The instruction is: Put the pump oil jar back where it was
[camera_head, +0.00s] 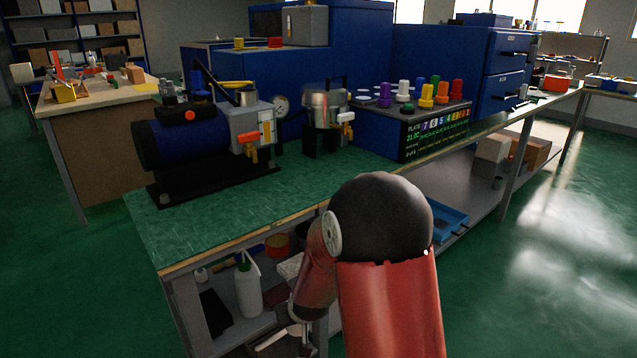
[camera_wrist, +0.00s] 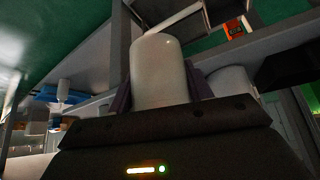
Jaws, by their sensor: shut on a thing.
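In the wrist view a plain pale jar (camera_wrist: 158,68) with a rounded top stands between the two dark fingers of my gripper (camera_wrist: 160,92). It appears to be the pump oil jar, though no label shows. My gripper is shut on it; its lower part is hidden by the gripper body. In the head view my arm reaches down in front of the bench, beside the lower shelf.
A white wash bottle (camera_head: 247,288) and an orange-brown round container (camera_head: 277,245) crowd the lower shelf. A blue tray (camera_head: 447,222) lies further right. Above, the green bench top (camera_head: 230,220) carries a blue pump (camera_head: 190,140); its front strip is clear. Another pale cylinder (camera_wrist: 232,82) stands nearby.

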